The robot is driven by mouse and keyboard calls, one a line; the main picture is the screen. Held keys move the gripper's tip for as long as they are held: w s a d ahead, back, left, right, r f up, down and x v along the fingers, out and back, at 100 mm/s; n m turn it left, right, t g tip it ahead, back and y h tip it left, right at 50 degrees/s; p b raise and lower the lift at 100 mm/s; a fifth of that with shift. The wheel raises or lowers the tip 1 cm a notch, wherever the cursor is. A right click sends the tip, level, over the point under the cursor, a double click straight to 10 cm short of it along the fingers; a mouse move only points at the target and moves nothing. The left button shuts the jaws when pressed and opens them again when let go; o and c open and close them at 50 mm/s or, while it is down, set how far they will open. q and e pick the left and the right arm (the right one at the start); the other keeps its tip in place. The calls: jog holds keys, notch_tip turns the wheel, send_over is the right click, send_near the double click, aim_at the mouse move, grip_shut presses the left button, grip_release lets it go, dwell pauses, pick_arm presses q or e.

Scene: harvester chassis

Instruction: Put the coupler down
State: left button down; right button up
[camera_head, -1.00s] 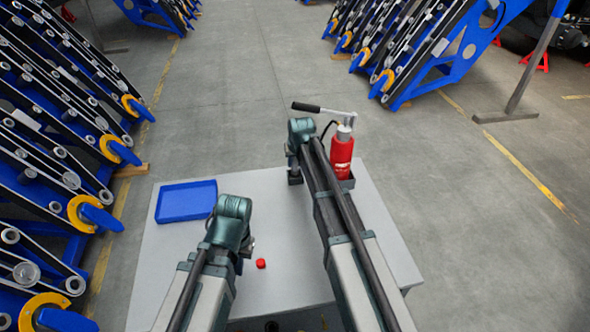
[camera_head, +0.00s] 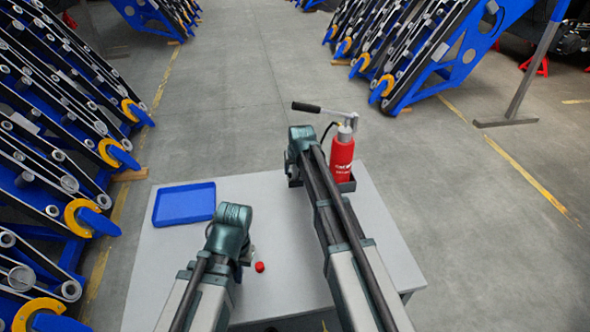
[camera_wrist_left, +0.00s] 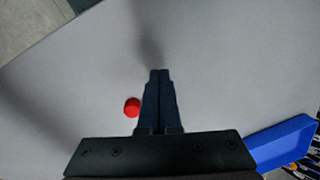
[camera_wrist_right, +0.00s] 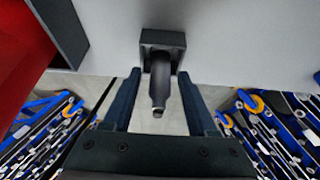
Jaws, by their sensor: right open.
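The coupler (camera_wrist_right: 159,82), a dark, tapered cylinder, shows in the right wrist view with one end at a dark square block (camera_wrist_right: 162,40) over the grey tabletop. My right gripper (camera_wrist_right: 158,75) is open, with one finger on each side of the coupler and visible gaps between. In the head view my right arm hides the coupler and most of that gripper. My left gripper (camera_wrist_left: 160,73) is shut and empty above the table, beside a small red cap (camera_wrist_left: 132,107). The cap also shows in the head view (camera_head: 260,267).
A red pump cylinder (camera_head: 341,158) with a black-handled lever stands in a dark holder at the table's far right. A blue tray (camera_head: 185,205) lies at the far left. The tabletop (camera_head: 265,215) between them is mostly clear. Blue machine frames stand on the floor around.

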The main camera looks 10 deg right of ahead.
pick_arm(q)
jog(key=shift+r, duration=0.1)
pick_arm(e)
jog(key=shift+r, duration=0.1)
jog(key=p+v, duration=1.1)
jog(key=v, duration=0.1)
pick_arm(q)
notch_tip(320, 180, up, 11)
pick_arm(e)
jog(key=s+a+f+n+g, duration=0.1)
jog(key=s+a, duration=0.4)
jog(key=s, duration=1)
jog(key=s+a+f+n+g+h, duration=0.1)
jog(key=s+a+g, duration=0.3)
jog(key=s, duration=1.1)
jog(key=shift+s+a+n, duration=0.15)
jog(key=shift+a+n, duration=0.3)
jog(key=shift+n, duration=0.45)
